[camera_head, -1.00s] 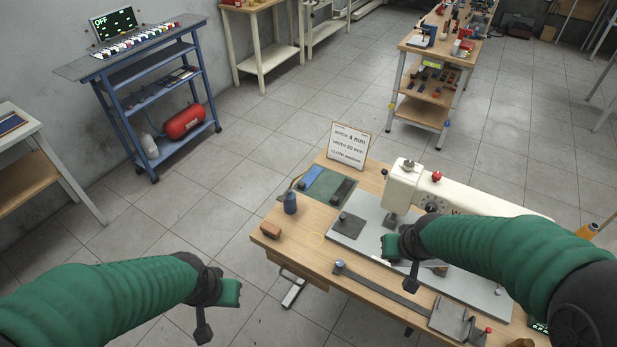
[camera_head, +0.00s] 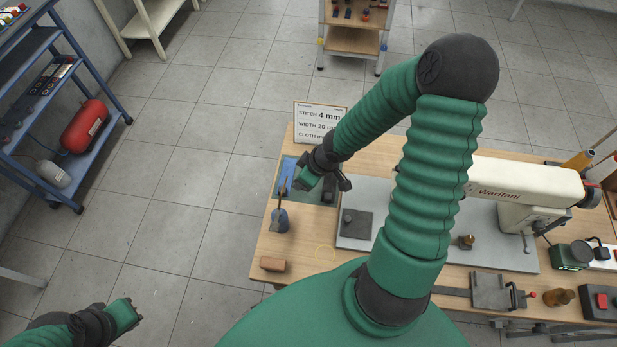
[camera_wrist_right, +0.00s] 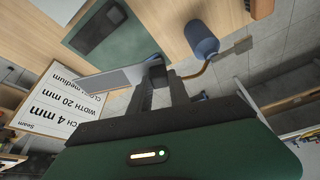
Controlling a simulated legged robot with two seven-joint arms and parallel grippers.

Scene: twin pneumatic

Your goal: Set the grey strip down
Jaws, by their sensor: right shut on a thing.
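My right gripper (camera_head: 302,183) is over the left back part of the sewing table (camera_head: 262,240). In the right wrist view its jaws (camera_wrist_right: 157,74) are shut on the end of a flat grey strip (camera_wrist_right: 112,80), which looks bluish in the head view (camera_head: 289,167). The strip lies at the edge of a green mat (camera_wrist_right: 135,48); I cannot tell whether it touches it. A dark strip (camera_wrist_right: 100,28) lies on the mat. My left gripper (camera_head: 127,314) is low at the left, away from the table; its jaws are unclear.
A dark blue bottle (camera_head: 280,220) with a bent spout stands close to the right gripper. A seam card (camera_head: 318,122) stands behind the mat.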

